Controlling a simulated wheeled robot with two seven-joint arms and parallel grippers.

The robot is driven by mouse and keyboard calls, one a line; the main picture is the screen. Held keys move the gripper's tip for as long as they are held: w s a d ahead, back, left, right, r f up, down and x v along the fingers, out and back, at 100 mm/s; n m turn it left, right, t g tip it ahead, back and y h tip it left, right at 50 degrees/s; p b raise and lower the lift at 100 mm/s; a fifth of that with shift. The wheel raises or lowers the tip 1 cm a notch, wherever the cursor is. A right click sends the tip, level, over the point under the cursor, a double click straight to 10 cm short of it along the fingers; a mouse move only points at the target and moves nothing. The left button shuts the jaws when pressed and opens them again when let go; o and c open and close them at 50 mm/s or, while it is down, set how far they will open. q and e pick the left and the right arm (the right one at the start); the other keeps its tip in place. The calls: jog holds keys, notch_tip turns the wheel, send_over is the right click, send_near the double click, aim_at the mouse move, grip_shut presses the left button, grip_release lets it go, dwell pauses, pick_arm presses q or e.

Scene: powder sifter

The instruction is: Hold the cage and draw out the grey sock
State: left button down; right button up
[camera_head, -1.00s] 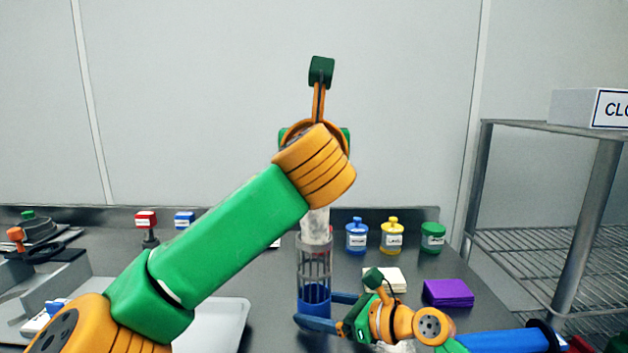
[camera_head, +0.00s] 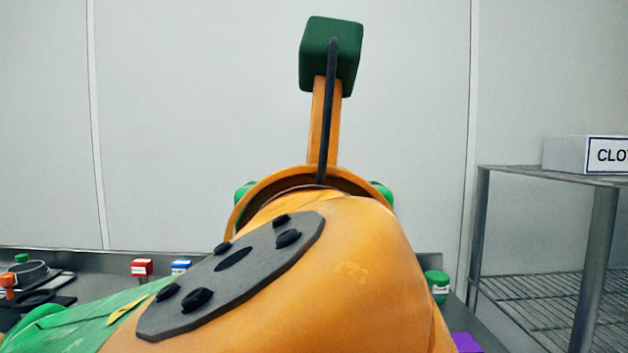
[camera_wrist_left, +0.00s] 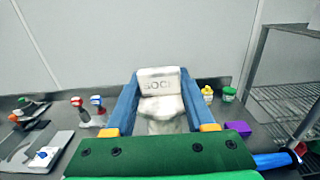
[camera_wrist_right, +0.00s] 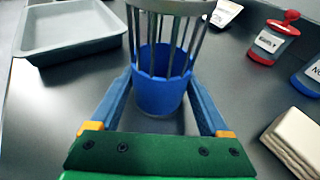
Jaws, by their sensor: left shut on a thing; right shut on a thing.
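In the left wrist view the pale grey sock (camera_wrist_left: 160,106), with a printed label on its upper part, stands between the blue fingers of my left gripper (camera_wrist_left: 163,76), which is shut on it. The sock's lower end is hidden behind the gripper body. In the right wrist view the cage (camera_wrist_right: 166,28) has grey bars and a blue cup-like base (camera_wrist_right: 160,84). My right gripper (camera_wrist_right: 160,78) is shut on that base from both sides. No sock shows between the visible bars; the cage's top is out of frame. My left arm hides the cage and both grippers' fingers in the head view.
A grey tray (camera_wrist_right: 72,30) stands left of the cage, with a red-lidded jar (camera_wrist_right: 272,42) and a folded cream cloth (camera_wrist_right: 297,140) to the right. A wire shelf (camera_head: 545,300) is at the right. Red-topped and blue-topped bottles (camera_wrist_left: 78,108) stand on the left.

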dwell(0.3)
jog(key=o, duration=0.8)
jog(key=shift+d, duration=0.1)
